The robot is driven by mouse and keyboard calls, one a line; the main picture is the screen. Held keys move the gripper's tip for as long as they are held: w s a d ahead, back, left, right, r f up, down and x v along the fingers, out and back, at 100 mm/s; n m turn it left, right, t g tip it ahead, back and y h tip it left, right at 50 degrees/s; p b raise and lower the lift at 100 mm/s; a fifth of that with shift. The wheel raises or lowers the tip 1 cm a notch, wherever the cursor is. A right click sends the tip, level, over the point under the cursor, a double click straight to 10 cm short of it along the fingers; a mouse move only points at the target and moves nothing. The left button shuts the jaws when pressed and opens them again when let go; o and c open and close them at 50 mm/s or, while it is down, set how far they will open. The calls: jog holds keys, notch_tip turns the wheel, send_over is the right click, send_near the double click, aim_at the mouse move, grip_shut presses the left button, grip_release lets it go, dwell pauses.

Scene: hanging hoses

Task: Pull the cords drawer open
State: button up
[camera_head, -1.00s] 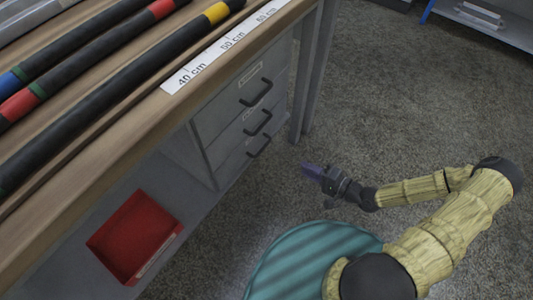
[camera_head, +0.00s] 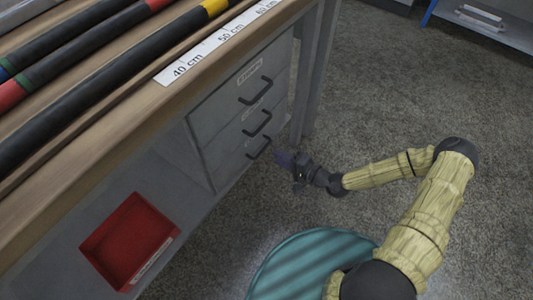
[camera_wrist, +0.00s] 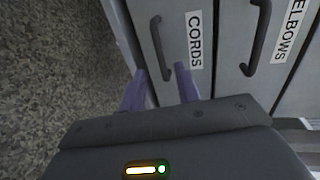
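The cords drawer (camera_wrist: 182,15) is shut, with a white label reading CORDS and a dark bar handle (camera_wrist: 160,48) in the wrist view. In the head view it is the bottom drawer, and its handle (camera_head: 259,148) is just left of my gripper (camera_head: 281,158). In the wrist view my gripper (camera_wrist: 160,72) is open. Its two purple fingers point at the drawer front, one to each side of the handle's near end. Whether they touch the handle I cannot tell. Nothing is held.
The elbows drawer (camera_wrist: 238,30), with its own handle (camera_wrist: 258,38), is beside the cords drawer. A grey bench leg (camera_head: 315,80) stands close behind my gripper. A red bin (camera_head: 128,243) sits on the lower shelf. The carpet (camera_head: 390,105) to the right is clear.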

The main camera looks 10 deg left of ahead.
jog(key=b+x, duration=0.2)
jog(key=x, duration=0.4)
jog(key=shift+w+a, duration=0.1)
grip_shut()
